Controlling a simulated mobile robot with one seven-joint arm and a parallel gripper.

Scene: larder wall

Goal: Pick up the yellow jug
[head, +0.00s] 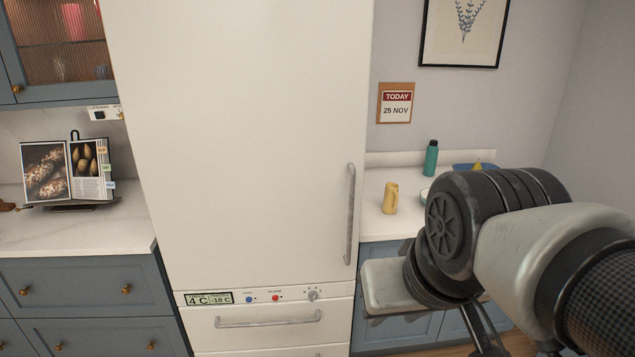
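The yellow jug (390,198) stands upright on the white counter (377,228) to the right of the tall fridge. Its handle side faces right. My arm comes in from the right edge, and my gripper (392,287) shows as a pale grey block in front of the counter, lower in the picture than the jug and apart from it. Its fingers cannot be made out, so I cannot see whether it is open or shut.
A teal bottle (431,159) stands behind the jug to the right. A blue bowl (463,167) with something yellow and a pale dish (426,196) are partly hidden by my arm. The white fridge (240,140) with its long handle (350,213) borders the counter on the left.

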